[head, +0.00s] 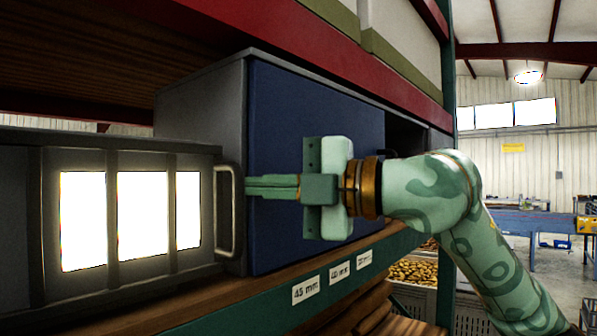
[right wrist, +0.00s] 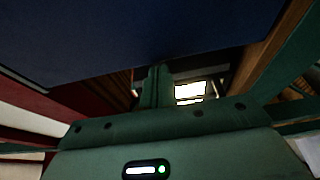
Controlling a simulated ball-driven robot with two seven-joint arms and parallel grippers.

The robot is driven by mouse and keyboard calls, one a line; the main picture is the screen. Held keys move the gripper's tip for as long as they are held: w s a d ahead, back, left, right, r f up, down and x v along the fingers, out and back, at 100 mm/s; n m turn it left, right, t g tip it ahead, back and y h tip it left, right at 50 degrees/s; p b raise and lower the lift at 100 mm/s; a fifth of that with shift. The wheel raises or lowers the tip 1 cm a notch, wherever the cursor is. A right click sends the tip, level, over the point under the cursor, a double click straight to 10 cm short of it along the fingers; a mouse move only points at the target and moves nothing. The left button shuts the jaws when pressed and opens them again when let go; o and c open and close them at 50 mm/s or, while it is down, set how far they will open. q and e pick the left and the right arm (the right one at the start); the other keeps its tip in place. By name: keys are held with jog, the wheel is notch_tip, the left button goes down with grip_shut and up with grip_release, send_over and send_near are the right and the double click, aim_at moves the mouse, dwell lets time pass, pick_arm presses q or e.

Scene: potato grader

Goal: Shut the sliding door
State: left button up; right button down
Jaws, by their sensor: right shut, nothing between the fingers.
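A grey cabinet (head: 200,100) stands on a shelf, with a flat blue panel (head: 290,105) across its front. A dark gap (head: 405,138) shows past the panel's right edge. Left of it is a grey framed unit (head: 130,160) with bright windows and an upright bar handle (head: 233,205) at its right end. I cannot tell for certain which part is the sliding door. My right gripper (head: 248,187) is shut and empty, pointing left across the blue panel, tips at its left edge, just right of the handle. Contact is unclear. The right wrist view shows the shut fingers (right wrist: 155,88) below the blue panel (right wrist: 150,30). My left gripper is out of view.
A red beam (head: 270,50) runs above the cabinet. A green shelf edge (head: 235,318) with size labels (head: 306,290) runs below. A crate of potatoes (head: 412,271) is lower right. A blue conveyor or bench (head: 530,222) stands farther back. Open floor shows at right.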

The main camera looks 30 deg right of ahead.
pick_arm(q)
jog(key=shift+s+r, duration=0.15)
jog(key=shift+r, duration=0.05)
pick_arm(e)
jog(key=shift+w+a, duration=0.4)
jog(key=shift+w, duration=0.05)
jog(key=shift+d, duration=0.1)
